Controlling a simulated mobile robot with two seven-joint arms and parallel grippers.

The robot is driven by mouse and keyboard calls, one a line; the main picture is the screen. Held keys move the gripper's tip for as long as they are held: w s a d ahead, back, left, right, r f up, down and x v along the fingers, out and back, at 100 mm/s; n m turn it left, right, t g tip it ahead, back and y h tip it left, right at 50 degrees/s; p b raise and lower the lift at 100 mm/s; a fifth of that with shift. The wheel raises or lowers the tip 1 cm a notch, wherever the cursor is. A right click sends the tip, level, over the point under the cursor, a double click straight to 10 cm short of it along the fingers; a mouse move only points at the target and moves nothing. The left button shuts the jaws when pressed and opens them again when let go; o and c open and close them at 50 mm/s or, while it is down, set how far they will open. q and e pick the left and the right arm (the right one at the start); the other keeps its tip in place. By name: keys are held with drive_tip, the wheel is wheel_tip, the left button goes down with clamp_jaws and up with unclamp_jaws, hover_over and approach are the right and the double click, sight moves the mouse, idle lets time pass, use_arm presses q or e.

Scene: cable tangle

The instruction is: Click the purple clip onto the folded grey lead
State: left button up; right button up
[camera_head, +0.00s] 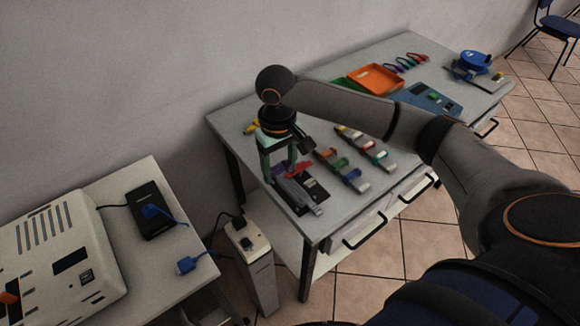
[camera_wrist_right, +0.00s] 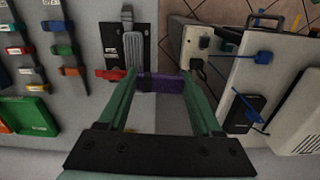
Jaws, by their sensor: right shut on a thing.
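My right gripper (camera_head: 279,172) points down over the near left end of the table and is shut on the purple clip. In the right wrist view the purple clip (camera_wrist_right: 160,84) spans between the two green fingertips (camera_wrist_right: 160,76). The folded grey lead (camera_wrist_right: 133,49) lies on a black base beside the fingers and shows in the head view (camera_head: 297,193). A red part (camera_wrist_right: 110,74) sits at the end of the lead by the left finger. The clip appears apart from the lead. My left gripper is not in view.
Rows of coloured clips (camera_head: 342,167) lie to the right of the base. An orange tray (camera_head: 375,78) and blue box (camera_head: 425,97) stand farther back.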

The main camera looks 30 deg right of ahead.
hover_over(293, 187)
drive_tip(key=shift+n, duration=0.3)
wheel_tip(293, 187, down, 7)
drive_tip(key=shift+d+f, duration=0.1)
drive_tip(key=shift+f, duration=0.9)
wheel_tip(293, 187, down, 3)
drive_tip(key=b, duration=0.2)
drive_tip(key=shift+r+b, duration=0.15)
drive_tip(key=shift+b, duration=0.2)
drive_tip(key=shift+r, duration=0.1)
drive_tip(key=shift+p, duration=0.3)
drive_tip(key=shift+s+p, duration=0.1)
drive_tip(key=shift+p, duration=0.2)
drive_tip(key=shift+f+p, duration=0.2)
drive_tip(key=shift+p, duration=0.25)
